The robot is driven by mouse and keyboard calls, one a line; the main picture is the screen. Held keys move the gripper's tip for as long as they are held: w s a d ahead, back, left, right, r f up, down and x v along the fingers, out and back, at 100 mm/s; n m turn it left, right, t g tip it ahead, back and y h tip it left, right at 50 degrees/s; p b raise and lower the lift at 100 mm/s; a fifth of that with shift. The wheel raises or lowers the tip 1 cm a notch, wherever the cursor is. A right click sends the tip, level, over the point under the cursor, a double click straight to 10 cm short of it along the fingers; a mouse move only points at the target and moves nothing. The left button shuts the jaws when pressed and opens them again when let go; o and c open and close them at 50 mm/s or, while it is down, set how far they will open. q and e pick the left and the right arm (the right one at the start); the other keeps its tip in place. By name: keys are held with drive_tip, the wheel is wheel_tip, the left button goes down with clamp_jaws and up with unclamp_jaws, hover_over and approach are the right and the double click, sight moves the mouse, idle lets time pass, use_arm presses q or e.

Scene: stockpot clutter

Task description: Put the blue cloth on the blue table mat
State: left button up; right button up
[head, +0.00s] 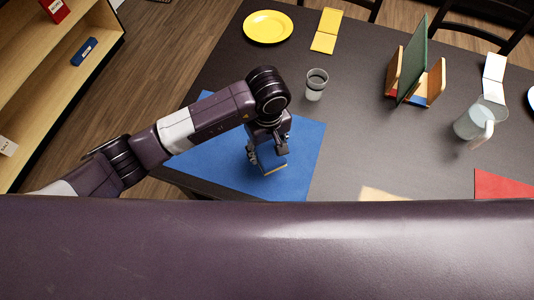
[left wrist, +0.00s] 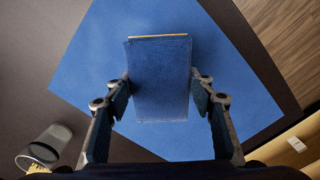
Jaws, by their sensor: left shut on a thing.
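The blue cloth (left wrist: 160,80) is a flat, folded-looking blue rectangle with a tan edge, between my left fingers in the left wrist view. It also shows in the head view (head: 271,161), partly hidden by the gripper. The blue table mat (head: 223,170) lies flat on the dark table and fills much of the left wrist view (left wrist: 92,70). My left gripper (head: 267,155) is over the right part of the mat, shut on the cloth, with a fingertip at each side of it. I cannot tell whether the cloth touches the mat. My right gripper is not in view.
A clear cup (head: 316,85) stands just beyond the mat. A yellow plate (head: 268,26), yellow napkin (head: 326,30), wooden rack (head: 433,80), pitcher (head: 474,122) and red cloth (head: 502,185) are farther off. A wooden shelf (head: 60,65) stands left, beyond the table edge.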

sight(267, 158)
use_arm(q)
drive_tip(key=shift+d+f, duration=0.1)
drive_tip(key=shift+f, duration=0.6)
wheel_tip(267, 158, down, 3)
drive_tip(key=shift+f+p, duration=0.2)
drive_tip(key=shift+p, duration=0.2)
drive_tip(key=shift+f, duration=0.15)
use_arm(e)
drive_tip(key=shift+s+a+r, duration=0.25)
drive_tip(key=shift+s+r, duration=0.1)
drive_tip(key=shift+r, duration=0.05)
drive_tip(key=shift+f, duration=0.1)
use_arm(q)
drive_tip(key=shift+f, duration=0.2)
drive_tip(key=o, duration=1.1)
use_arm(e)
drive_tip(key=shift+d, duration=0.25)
use_arm(q)
drive_tip(key=shift+r, duration=0.15)
